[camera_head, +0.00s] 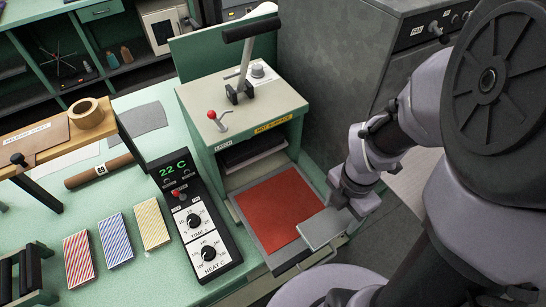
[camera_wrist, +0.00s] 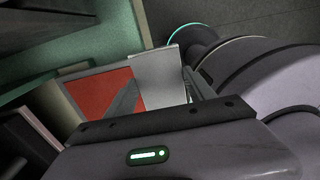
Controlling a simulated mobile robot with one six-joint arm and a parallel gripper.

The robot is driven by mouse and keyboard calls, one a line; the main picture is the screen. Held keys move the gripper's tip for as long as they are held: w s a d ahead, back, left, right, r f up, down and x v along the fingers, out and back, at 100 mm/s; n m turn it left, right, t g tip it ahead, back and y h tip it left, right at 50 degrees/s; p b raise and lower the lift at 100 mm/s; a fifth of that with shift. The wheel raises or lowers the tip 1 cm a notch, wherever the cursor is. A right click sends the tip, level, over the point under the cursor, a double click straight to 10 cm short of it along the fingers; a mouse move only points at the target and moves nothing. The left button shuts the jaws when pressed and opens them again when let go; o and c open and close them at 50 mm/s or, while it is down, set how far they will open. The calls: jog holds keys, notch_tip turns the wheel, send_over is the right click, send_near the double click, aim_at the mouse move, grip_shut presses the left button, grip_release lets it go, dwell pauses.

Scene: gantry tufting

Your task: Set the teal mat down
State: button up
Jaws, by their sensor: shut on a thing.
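My gripper (camera_head: 338,212) is at the right edge of the pulled-out press tray (camera_head: 284,255). It is shut on a thin flat piece, taken as the teal mat (camera_head: 321,229), which looks pale grey-green here and greyish white in the wrist view (camera_wrist: 160,77). The piece overlaps the tray's right front corner in the picture. I cannot tell whether it touches the tray. A red mat (camera_head: 275,210) lies flat in the tray and also shows in the wrist view (camera_wrist: 100,92). The jaws themselves are mostly hidden.
The green press (camera_head: 243,110) with its raised lever stands behind the tray. A black control box (camera_head: 192,220) reading 22 C is to its left. Striped red, blue and yellow blocks (camera_head: 115,240) lie further left. A grey cabinet (camera_head: 335,80) stands behind my arm.

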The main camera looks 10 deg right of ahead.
jog(key=b, duration=0.3)
send_over(289, 198)
jog(key=shift+s+f, duration=0.2)
jog(key=shift+f, duration=0.55)
jog(key=shift+w+f, duration=0.1)
jog(key=shift+f, duration=0.2)
jog(key=shift+f+b, duration=0.95)
jog(key=shift+f, duration=0.45)
jog(key=shift+f, duration=0.2)
jog(key=o, duration=1.4)
jog(key=shift+r, duration=0.1)
